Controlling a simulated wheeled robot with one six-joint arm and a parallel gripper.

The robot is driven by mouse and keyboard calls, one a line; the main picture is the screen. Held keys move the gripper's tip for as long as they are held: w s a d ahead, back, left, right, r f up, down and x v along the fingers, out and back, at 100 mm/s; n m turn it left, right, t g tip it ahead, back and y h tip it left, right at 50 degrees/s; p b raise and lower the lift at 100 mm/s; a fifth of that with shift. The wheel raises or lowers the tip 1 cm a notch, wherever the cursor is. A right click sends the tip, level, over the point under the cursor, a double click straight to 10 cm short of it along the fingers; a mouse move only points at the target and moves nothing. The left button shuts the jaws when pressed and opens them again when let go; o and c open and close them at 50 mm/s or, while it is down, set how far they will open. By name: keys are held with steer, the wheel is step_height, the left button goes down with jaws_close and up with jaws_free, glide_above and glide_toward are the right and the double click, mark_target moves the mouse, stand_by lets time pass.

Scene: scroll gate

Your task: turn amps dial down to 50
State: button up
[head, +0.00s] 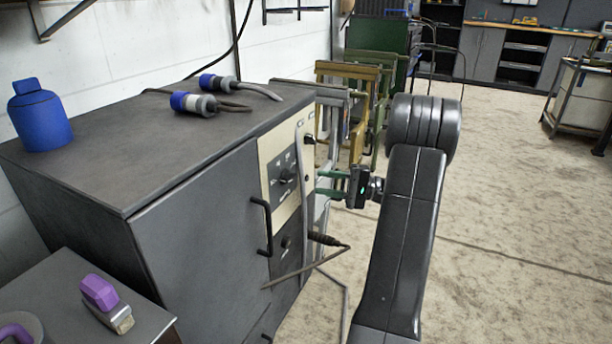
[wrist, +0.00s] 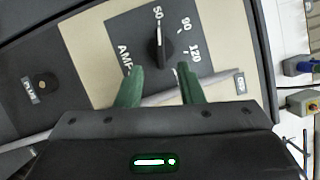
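The amps dial is a black pointer knob (wrist: 160,46) on a dark plate marked AMPS, 50, 90 and 120. Its white pointer line seems to face the 50 mark, though the exact angle is hard to read. In the head view the dial (head: 287,175) sits on the beige front panel of the grey cabinet. My gripper (head: 319,183) is to the right of the panel, in front of it. In the wrist view its green fingers (wrist: 158,80) are apart and empty, with their tips just below the knob and clear of it.
A grey cable (wrist: 218,85) runs across the panel behind my fingers. The cabinet (head: 195,235) has a black door handle (head: 262,225) left of the panel. A welding torch (head: 325,239) sticks out below. The floor to the right is open.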

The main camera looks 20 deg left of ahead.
mark_target(293, 179)
steer(key=p+v, duration=0.1)
steer(key=v, duration=0.4)
steer(key=shift+d+f, duration=0.1)
steer(key=shift+d, duration=0.1)
steer(key=b+x, duration=0.4)
steer(key=x, duration=1)
steer(key=shift+w, duration=0.1)
steer(key=shift+d, duration=0.1)
